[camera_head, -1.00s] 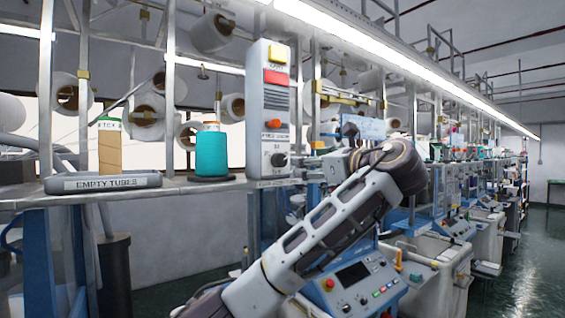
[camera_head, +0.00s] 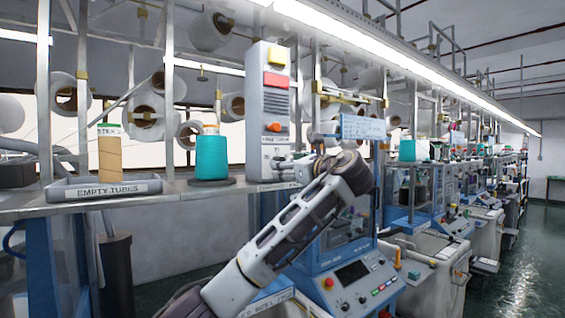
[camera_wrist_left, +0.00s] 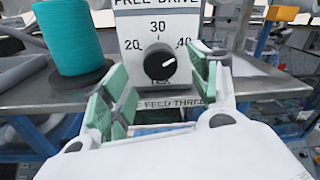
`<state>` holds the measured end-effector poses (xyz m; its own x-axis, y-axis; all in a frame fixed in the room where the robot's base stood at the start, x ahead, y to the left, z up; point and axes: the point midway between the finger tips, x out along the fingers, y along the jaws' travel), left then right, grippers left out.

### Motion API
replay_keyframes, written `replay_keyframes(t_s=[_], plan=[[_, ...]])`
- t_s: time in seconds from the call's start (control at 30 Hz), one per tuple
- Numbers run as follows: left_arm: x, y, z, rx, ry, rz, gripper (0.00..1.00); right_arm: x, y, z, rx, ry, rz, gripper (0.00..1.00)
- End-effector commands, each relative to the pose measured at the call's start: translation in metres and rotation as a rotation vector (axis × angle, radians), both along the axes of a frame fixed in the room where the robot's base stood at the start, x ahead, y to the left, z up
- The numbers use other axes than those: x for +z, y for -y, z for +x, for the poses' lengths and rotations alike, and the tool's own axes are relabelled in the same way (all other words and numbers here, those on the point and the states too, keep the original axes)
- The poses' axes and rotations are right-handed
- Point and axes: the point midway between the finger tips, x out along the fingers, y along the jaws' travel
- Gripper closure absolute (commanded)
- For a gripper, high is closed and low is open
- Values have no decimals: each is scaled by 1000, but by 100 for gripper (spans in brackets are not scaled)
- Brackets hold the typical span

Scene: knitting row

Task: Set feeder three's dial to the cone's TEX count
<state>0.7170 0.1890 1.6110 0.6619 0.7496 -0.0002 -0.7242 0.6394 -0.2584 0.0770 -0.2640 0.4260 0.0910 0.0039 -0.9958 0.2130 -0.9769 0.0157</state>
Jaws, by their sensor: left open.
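In the head view the left gripper (camera_head: 287,170) is in front of the lower panel and hides the dial. A teal yarn cone (camera_head: 211,156) stands on a black base left of the panel; it also shows in the wrist view (camera_wrist_left: 70,38). My right gripper is out of view.
A brown tube (camera_head: 110,158) with a partly legible TEX label stands in the EMPTY TUBES tray (camera_head: 105,187) on the left shelf. The feeder panel (camera_head: 268,85) has yellow and red blocks. Knitting machines (camera_head: 350,265) line the right side.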

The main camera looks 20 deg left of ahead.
Motion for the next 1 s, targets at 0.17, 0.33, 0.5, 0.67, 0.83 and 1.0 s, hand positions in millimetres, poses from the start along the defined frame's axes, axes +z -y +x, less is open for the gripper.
replay_keyframes(t_s=[0.17, 0.33, 0.5, 0.67, 0.83, 1.0], plan=[[2, -17, 14, 2, -1, 0, 38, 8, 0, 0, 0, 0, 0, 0], [1, -25, 22, 1, 0, 0, 38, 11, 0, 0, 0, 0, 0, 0], [0, -28, 24, 0, 0, 0, 38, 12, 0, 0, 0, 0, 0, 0], [0, -28, 24, 0, 0, 0, 38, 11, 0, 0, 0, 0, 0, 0], [0, -28, 24, 0, 0, 0, 53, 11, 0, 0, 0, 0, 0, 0], [0, -27, 24, 0, 0, 0, 74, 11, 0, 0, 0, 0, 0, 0]])
